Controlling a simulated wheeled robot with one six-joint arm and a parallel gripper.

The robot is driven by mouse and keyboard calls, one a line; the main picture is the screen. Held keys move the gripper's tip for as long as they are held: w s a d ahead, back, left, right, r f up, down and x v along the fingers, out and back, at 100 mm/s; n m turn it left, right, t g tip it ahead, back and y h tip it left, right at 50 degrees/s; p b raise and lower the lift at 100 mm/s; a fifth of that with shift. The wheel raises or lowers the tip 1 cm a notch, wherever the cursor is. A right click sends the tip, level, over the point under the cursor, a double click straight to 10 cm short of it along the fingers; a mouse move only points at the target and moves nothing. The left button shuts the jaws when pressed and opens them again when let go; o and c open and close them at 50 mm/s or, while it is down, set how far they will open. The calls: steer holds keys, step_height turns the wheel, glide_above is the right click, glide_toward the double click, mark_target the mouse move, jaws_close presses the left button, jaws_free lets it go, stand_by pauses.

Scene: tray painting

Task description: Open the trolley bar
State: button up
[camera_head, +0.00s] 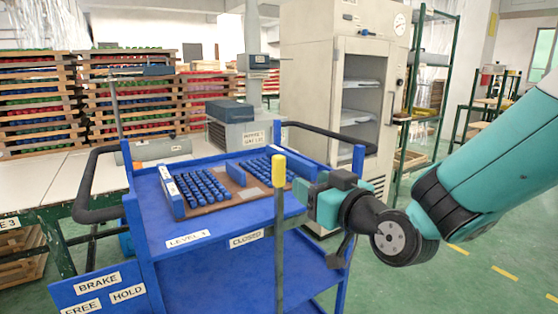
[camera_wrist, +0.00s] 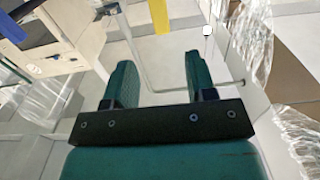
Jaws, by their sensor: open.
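The blue trolley (camera_head: 205,252) stands in front of me, with labels reading LEVEL 1 and CLOSED on its upper shelf edge. An upright grey rod with a yellow top (camera_head: 279,172) stands at its front edge, right of the CLOSED label. My gripper (camera_head: 304,192) is just right of the yellow top in the head view, with its fingers partly hidden. In the wrist view my gripper (camera_wrist: 158,68) is open, with two green fingers apart and nothing held. A yellow piece (camera_wrist: 159,15) shows beyond the fingertips, and a thin grey bent bar (camera_wrist: 139,60) shows between and beyond them.
A tray of blue pieces (camera_head: 215,190) lies on the trolley's upper shelf. Black handles (camera_head: 90,214) rise at its sides. A BRAKE, HOLD, FREE panel (camera_head: 97,290) is at lower left. A tall cabinet (camera_head: 310,95) stands behind. Green floor (camera_head: 455,285) is free at right.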

mark_target(282, 167)
steer(key=p+x, duration=0.2)
steer(key=x, duration=1)
steer(key=shift+c, duration=0.5)
jaws_close()
